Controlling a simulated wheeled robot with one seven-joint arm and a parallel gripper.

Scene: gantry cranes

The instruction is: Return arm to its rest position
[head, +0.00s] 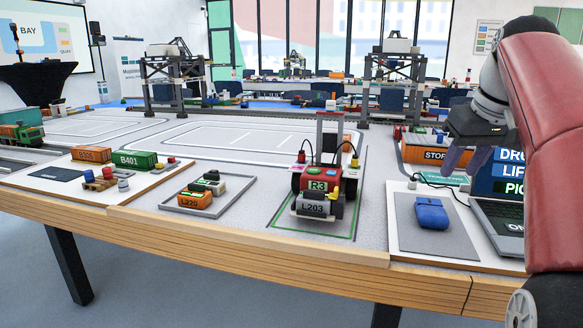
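My arm comes in from the right edge, with its red link bent over the table's right side. My gripper (465,160) hangs at the end of the dark wrist, over the right part of the table, to the left of the laptop screen. Its two purplish fingers point down and stand apart, with nothing seen between them. It is above and beyond the blue pouch (431,214), not touching it. My arm hides part of the laptop and the table's right end.
The laptop (499,222) stands open below my arm. A small red vehicle marked R3 (317,183) with a grey L203 container (314,207) stands mid-table. Gantry cranes (174,72) stand behind. The wooden table edge (250,245) runs along the front.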

